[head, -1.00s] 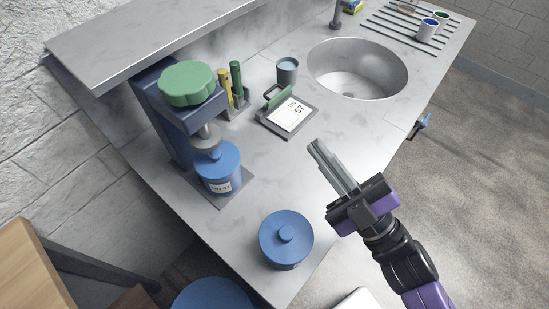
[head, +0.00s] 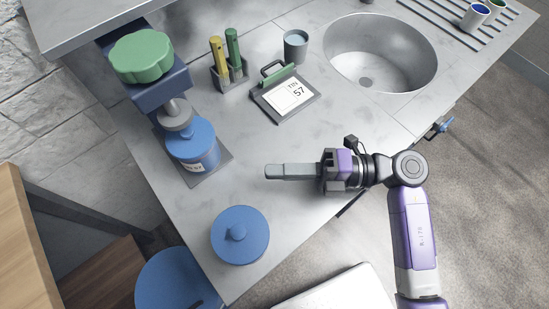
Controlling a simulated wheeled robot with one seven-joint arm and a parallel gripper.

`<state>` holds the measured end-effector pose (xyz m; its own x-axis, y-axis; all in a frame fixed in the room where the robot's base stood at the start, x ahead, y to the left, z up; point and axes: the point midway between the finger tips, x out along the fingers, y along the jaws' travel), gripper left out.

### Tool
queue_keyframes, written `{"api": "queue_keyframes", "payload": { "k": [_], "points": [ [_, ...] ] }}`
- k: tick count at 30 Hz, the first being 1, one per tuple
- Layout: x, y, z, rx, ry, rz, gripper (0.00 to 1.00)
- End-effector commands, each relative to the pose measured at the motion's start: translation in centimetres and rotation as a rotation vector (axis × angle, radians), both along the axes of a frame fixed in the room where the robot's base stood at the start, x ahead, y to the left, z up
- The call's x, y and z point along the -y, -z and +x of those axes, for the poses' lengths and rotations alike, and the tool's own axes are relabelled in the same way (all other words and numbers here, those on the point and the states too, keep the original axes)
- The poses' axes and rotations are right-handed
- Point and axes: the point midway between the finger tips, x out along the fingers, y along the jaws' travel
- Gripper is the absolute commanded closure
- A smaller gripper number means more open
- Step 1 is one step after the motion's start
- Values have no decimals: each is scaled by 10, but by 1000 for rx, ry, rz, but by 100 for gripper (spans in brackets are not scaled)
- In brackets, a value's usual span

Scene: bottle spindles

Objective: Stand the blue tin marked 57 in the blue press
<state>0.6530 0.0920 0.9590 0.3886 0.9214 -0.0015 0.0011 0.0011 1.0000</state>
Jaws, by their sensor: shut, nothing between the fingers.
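The blue press (head: 161,93) stands at the back left of the counter, with a green knob (head: 141,56) on top. A blue tin (head: 191,151) stands upright on the press's base plate (head: 213,166), under the grey ram (head: 175,114). Its label is partly turned away; the last digits look like 57. A second blue lidded tin (head: 240,246) stands near the front edge of the counter, with no label visible. My gripper (head: 268,172) is shut and empty over the counter, pointing left, to the right of the press and apart from both tins.
A clipboard (head: 271,105) with a card reading 57 lies mid-counter. Behind it are a holder with yellow and green markers (head: 229,74) and a grey cup (head: 296,46). A round sink (head: 381,55) is at the right. A blue stool (head: 170,281) stands below the counter's front.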

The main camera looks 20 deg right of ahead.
Motion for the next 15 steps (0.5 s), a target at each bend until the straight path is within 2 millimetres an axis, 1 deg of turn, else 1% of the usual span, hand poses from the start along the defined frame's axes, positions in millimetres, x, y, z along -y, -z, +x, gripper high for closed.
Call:
{"api": "queue_keyframes", "payload": {
  "k": [3, 12, 15],
  "points": [
    [-22, -2, 8, -1, -3, 2, 100],
    [-75, -2, 31, 0, -1, 1, 100],
    [-78, -2, 48, 2, 1, 1, 100]
  ]
}}
